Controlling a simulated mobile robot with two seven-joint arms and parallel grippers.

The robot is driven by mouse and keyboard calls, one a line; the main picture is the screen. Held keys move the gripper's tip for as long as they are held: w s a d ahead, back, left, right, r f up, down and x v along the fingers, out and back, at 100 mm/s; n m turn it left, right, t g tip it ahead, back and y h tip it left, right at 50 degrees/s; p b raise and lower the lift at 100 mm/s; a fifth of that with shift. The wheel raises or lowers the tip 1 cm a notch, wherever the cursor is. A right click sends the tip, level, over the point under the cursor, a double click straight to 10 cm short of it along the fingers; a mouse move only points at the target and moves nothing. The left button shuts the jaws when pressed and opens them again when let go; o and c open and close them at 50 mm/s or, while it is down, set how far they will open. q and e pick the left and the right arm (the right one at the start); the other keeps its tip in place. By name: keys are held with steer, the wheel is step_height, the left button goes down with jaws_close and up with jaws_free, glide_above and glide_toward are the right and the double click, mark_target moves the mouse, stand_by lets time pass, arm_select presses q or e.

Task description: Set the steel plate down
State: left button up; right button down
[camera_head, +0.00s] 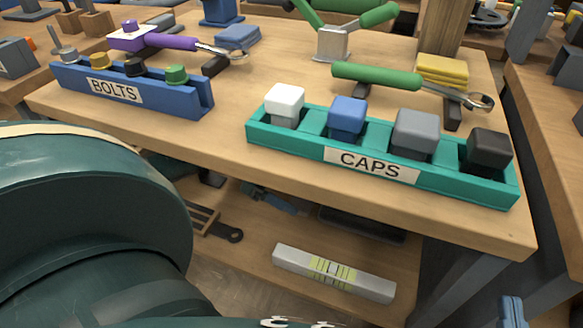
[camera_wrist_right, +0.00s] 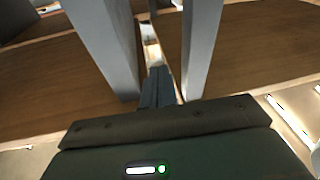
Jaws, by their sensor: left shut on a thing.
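I see no steel plate that I can make out in either view. My left arm's dark green links fill the left and lower left of the head view, and the left gripper's fingers do not show there. Whatever it holds is hidden or outside the picture. My right gripper (camera_head: 512,312) shows its blue fingers at the lower right edge of the head view, beside the bench's grey legs. In the right wrist view its fingers (camera_wrist_right: 157,86) lie close together with nothing visible between them.
The wooden bench holds a teal CAPS tray (camera_head: 468,188), a blue BOLTS tray (camera_head: 150,103), a green-handled tool (camera_head: 375,76) and yellow pads (camera_head: 442,69). The lower shelf (camera_head: 258,235) holds a silver level (camera_head: 375,287) and dark tools. Grey bench legs (camera_wrist_right: 203,45) flank my right gripper.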

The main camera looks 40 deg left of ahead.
mark_target(293, 203)
arm_select(q)
steer(key=shift+w+f+b, duration=0.1)
steer(key=shift+f+b, duration=0.6)
steer(key=shift+f, duration=1.35)
steer(key=shift+f+b, duration=0.25)
steer(key=shift+b, duration=0.05)
steer(key=o, duration=1.4)
steer(key=shift+r, duration=0.1)
steer(key=shift+r+p, duration=0.15)
steer(key=shift+p, duration=0.2)
steer(key=p+v, duration=0.2)
steer(key=v, duration=1)
